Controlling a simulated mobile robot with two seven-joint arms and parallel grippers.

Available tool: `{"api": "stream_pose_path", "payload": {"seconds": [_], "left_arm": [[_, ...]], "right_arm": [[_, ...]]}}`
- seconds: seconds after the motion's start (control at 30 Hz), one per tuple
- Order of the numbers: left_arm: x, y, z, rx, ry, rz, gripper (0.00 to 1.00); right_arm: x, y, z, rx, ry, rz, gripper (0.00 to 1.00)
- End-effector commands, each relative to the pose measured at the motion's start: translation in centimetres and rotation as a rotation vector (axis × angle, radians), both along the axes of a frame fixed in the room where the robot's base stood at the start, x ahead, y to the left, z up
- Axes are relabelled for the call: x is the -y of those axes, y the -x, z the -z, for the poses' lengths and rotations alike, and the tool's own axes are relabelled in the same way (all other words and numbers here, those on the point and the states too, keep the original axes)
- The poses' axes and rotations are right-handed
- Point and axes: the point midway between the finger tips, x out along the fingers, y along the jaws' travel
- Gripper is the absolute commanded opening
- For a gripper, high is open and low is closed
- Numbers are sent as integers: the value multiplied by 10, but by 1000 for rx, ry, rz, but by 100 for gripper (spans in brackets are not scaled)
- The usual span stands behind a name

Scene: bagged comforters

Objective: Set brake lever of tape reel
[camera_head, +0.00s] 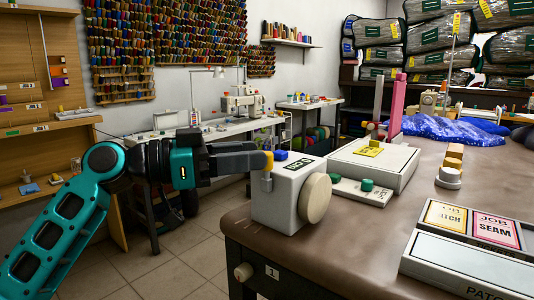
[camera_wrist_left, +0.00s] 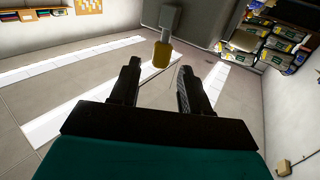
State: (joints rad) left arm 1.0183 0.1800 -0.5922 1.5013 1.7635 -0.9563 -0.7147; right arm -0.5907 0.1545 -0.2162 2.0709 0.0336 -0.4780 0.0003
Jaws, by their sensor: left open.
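The tape reel unit (camera_head: 278,204) is a white box at the table's near left corner, with a dark label on top and a round cream reel (camera_head: 315,198) on its right side. Its brake lever (camera_head: 268,161) has a yellow tip on a grey stem, at the box's left face. The lever also shows in the left wrist view (camera_wrist_left: 162,54), just beyond the fingertips and between them in the picture. My left gripper (camera_head: 260,160) reaches in from the left, level with the yellow tip; contact cannot be told. In the wrist view its two fingers (camera_wrist_left: 158,66) stand apart and empty. My right gripper is not seen.
The brown table (camera_head: 350,245) holds a large white box (camera_head: 385,160) behind the reel, a small block with a green knob (camera_head: 367,184), a blue cloth (camera_head: 445,130) and a label tray (camera_head: 470,260). Open tiled floor (camera_head: 175,260) lies left of the table.

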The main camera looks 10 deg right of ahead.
Motion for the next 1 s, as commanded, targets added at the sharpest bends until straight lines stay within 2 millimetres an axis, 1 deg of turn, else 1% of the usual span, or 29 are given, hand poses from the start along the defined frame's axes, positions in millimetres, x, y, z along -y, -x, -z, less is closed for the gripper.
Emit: {"api": "stream_pose_path", "payload": {"seconds": [0.03,0.1,0.23,0.37,0.63,1.0], "left_arm": [[10,0,0,0,0,2,46],[20,-1,0,0,1,1,46],[33,-2,0,0,0,0,46],[38,-3,0,0,1,-1,46],[39,-3,0,0,0,-1,45],[39,-3,0,0,0,-1,10]], "right_arm": [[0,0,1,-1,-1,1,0],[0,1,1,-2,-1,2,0],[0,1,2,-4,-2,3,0],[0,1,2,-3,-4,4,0],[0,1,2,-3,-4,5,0],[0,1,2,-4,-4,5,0]]}}
